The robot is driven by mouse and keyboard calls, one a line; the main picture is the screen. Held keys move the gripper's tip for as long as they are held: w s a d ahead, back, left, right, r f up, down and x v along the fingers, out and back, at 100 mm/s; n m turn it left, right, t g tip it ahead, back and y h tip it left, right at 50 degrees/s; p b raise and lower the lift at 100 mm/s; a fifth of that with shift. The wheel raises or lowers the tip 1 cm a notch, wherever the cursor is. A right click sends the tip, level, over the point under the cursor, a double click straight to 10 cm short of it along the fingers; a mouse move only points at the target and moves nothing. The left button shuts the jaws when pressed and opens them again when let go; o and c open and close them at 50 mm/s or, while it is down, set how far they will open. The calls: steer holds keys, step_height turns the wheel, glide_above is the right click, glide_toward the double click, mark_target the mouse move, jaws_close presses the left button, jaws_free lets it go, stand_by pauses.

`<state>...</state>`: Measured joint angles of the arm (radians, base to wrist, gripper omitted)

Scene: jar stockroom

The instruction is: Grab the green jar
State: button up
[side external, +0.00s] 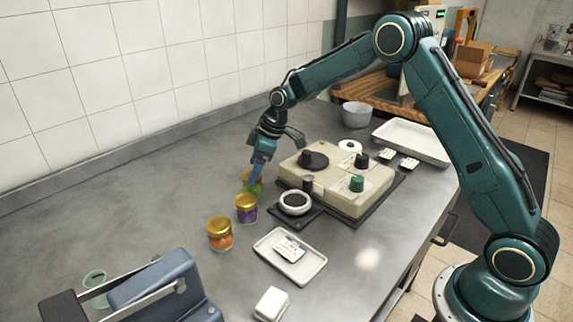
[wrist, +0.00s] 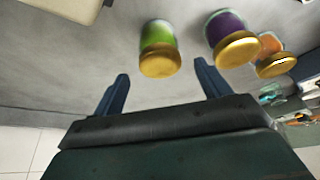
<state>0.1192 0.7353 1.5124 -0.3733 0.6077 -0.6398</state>
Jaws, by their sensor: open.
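The green jar (wrist: 158,38) has a gold lid and stands on the grey counter. In the wrist view it is ahead of my open gripper (wrist: 161,88), roughly centred across the gap between the two blue fingers, with nothing held. In the side view my gripper (side external: 260,174) is right at the green jar (side external: 252,187) and hides part of it. I cannot tell from the side view whether a finger touches it. A purple jar (side external: 246,209) with a gold lid stands beside the green one.
An orange jar (side external: 220,234) stands past the purple jar. A beige device with knobs (side external: 335,180) sits close to the right of my gripper. A white tray (side external: 290,256) lies in front. The counter to the left of the jars is clear.

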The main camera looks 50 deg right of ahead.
steer(key=shift+x, duration=2.65)
steer(key=shift+s, duration=0.1)
steer(key=shift+c, duration=0.5)
steer(key=c, duration=1.1)
